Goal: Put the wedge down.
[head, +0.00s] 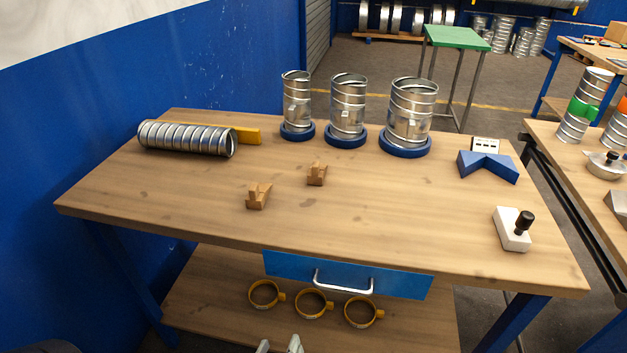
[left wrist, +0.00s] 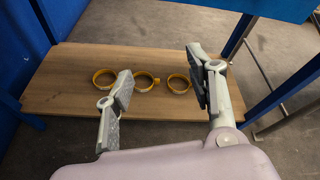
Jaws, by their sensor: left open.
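Two small wooden wedges rest on the workbench top (head: 400,215). One wedge (head: 258,196) lies left of the middle toward the front, and the other wedge (head: 317,174) lies a little behind it to the right. My left gripper (head: 280,344) shows only its fingertips at the bottom edge of the head view, in front of the bench and apart from both wedges. In the left wrist view its fingers (left wrist: 160,84) are spread wide with nothing between them, and the lower shelf shows beyond. No wedge shows in the left wrist view. My right gripper is not seen.
A spiral duct (head: 187,139) lies at the back left beside a yellow bar (head: 248,136). Three metal duct pieces (head: 348,106) stand on blue bases behind. A blue V-block (head: 487,166) and a white block with a black knob (head: 512,229) sit right. Yellow clamp rings (head: 314,303) lie on the lower shelf.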

